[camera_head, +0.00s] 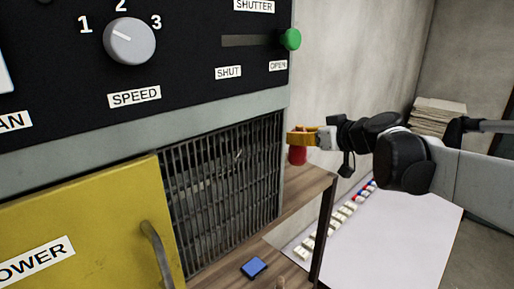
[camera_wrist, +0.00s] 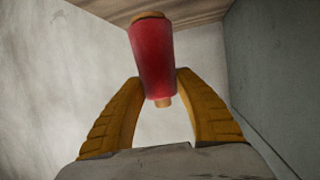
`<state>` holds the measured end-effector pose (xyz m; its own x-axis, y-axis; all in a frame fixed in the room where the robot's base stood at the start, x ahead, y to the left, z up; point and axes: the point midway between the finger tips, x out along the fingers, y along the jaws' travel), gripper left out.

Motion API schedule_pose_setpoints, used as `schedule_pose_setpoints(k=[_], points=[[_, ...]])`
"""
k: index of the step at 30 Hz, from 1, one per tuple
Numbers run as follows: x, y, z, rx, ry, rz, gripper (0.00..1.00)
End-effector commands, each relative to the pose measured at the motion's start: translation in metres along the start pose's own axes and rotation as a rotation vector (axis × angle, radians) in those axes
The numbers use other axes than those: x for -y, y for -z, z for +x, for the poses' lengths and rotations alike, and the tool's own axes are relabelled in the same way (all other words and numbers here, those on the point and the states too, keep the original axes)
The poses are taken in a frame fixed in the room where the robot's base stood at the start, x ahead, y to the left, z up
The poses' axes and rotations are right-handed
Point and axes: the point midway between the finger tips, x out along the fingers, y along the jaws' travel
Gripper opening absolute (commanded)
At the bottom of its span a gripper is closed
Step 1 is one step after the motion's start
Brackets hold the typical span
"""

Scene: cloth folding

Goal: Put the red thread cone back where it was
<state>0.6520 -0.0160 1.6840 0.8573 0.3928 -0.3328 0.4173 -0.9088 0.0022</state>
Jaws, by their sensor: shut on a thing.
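The red thread cone (camera_wrist: 152,60) is held between the yellow fingers of my gripper (camera_wrist: 161,92) in the wrist view. Its narrow wooden end points toward my palm and its other wooden end points away. In the head view the red cone (camera_head: 297,155) hangs just below my gripper (camera_head: 298,138), to the right of the grille. It is above the wooden surface, and I cannot tell whether it touches anything. The place where the cone stood before cannot be told from these frames.
A control panel (camera_head: 190,50) with a speed knob (camera_head: 129,42) and green shutter slider (camera_head: 290,39) fills the upper left. Below are a grille (camera_head: 222,190) and yellow door (camera_head: 95,235). A blue block (camera_head: 253,267) lies on the wooden surface (camera_head: 225,272). A white table (camera_head: 400,225) holds several small pieces.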

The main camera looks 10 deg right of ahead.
Motion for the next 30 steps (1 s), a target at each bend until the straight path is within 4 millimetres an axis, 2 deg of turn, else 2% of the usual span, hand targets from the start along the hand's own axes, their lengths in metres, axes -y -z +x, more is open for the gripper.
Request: schedule_pose_setpoints(k=[3,7,15,26,27,29,30], points=[[0.01,-0.004,0.014,0.0,0.001,0.0,0.05],[0.013,-0.01,0.019,0.0,0.0,0.0,0.05],[0.013,-0.043,0.031,0.0,-0.001,0.001,0.05],[0.013,-0.048,0.032,0.0,-0.001,0.001,0.05],[0.013,-0.049,0.033,0.001,-0.001,0.0,0.41],[0.013,-0.048,0.032,0.001,-0.001,0.0,0.58],[0.013,-0.048,0.032,0.001,-0.001,0.0,0.58]])
